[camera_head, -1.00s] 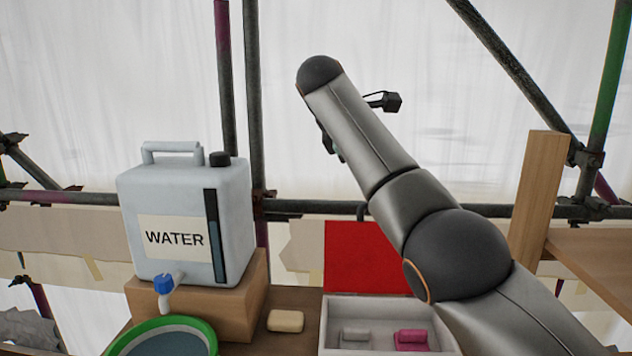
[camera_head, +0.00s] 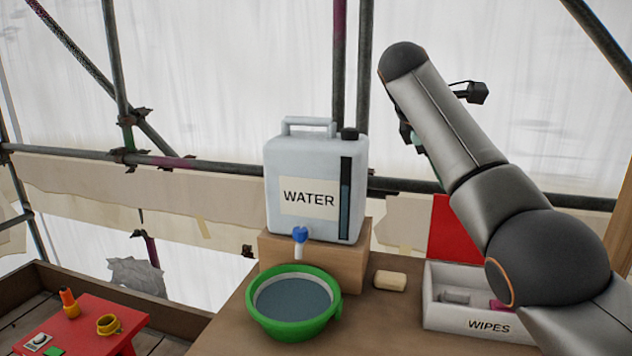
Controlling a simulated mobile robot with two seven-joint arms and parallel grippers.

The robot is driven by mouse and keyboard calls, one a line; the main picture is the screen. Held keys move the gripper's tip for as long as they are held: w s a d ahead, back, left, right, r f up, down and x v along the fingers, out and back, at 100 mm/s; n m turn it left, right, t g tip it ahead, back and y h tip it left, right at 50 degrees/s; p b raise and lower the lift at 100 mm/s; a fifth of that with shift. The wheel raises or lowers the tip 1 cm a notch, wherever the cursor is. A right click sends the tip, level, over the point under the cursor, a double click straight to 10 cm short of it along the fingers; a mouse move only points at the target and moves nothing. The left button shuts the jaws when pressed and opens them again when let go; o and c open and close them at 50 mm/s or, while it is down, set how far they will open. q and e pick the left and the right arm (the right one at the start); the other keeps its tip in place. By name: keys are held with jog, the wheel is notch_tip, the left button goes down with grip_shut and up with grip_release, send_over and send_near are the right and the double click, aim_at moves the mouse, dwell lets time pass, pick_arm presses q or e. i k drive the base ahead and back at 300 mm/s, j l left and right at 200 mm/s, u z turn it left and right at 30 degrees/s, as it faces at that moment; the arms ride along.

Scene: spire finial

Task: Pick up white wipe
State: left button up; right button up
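The white wipe (camera_head: 455,297) looks pale grey and rolled. It lies in the left part of an open white box (camera_head: 478,324) labelled WIPES, at the lower right. A pink wipe (camera_head: 497,305) lies to its right, partly hidden by my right arm. My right arm rises from the lower right across the box's right side. Only a small part of my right gripper (camera_head: 411,135) shows behind the forearm, high above and behind the box. Its fingers are hidden. My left gripper is not in view.
A WATER canister (camera_head: 314,182) with a blue tap stands on a wooden block (camera_head: 352,252). A green-rimmed basin (camera_head: 335,309) of water sits before it. A beige bar (camera_head: 390,281) lies left of the box. A red table (camera_head: 88,334) with small items stands at lower left.

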aim_at(452, 296)
jog(key=k+j, duration=0.2)
jog(key=j, duration=0.2)
jog(key=k+j, duration=0.2)
jog(key=j, duration=0.15)
jog(key=k+j, duration=0.2)
jog(key=j, duration=0.2)
